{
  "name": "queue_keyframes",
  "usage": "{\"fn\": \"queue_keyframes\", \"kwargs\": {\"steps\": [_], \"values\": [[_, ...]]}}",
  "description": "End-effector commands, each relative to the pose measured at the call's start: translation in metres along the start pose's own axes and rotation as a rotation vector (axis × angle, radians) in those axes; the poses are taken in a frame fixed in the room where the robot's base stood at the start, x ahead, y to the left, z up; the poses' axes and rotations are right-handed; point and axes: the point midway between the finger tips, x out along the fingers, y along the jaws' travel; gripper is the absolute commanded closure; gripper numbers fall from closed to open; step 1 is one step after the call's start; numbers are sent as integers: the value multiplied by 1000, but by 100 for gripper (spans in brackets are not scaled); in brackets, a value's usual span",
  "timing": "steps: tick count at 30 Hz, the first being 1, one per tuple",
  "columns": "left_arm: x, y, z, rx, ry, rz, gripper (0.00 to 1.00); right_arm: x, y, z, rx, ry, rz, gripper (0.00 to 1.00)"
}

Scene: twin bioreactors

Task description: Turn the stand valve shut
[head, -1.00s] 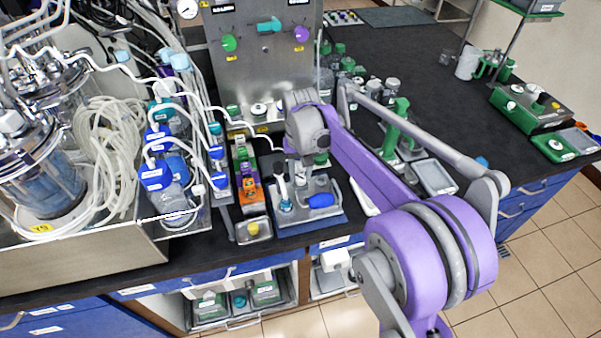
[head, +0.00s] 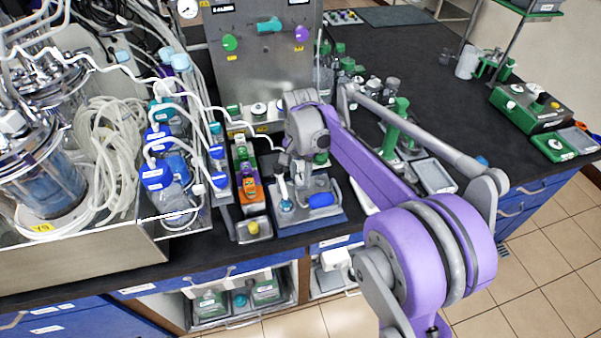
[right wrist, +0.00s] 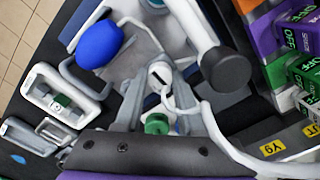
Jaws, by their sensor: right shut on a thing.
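The stand is a grey tray-like base (head: 330,214) with a blue bulb (head: 320,200) on it, at the front edge of the dark bench in the head view. The blue bulb shows at the upper left in the right wrist view (right wrist: 99,44). My right gripper (head: 297,178) points down over the stand. In the right wrist view its grey fingers are shut on a small white piece with a dark slot (right wrist: 160,74), which looks like the stand valve. Its turn angle is hard to read. My left gripper is not in view.
An orange and green block row (head: 251,188) stands close to the left of the stand. Glass vessels with looped tubing (head: 95,150) fill the left. A steel panel (head: 262,75) rises behind. Green stands (head: 397,120) and a grey tray (head: 434,176) are to the right.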

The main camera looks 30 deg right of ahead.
Motion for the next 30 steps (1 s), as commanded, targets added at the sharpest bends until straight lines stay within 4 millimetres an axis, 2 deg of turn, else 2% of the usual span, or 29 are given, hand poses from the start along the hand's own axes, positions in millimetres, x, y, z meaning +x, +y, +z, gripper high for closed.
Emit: {"fn": "queue_keyframes", "kwargs": {"steps": [13,14,18,26,30], "values": [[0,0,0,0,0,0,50,0,0,0,9,0,-1,100],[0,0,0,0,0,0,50,0,0,0,9,0,-1,56],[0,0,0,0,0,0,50,0,0,0,9,0,0,31],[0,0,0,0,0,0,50,0,0,0,8,0,0,31],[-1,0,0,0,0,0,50,-8,0,0,8,0,0,31]]}}
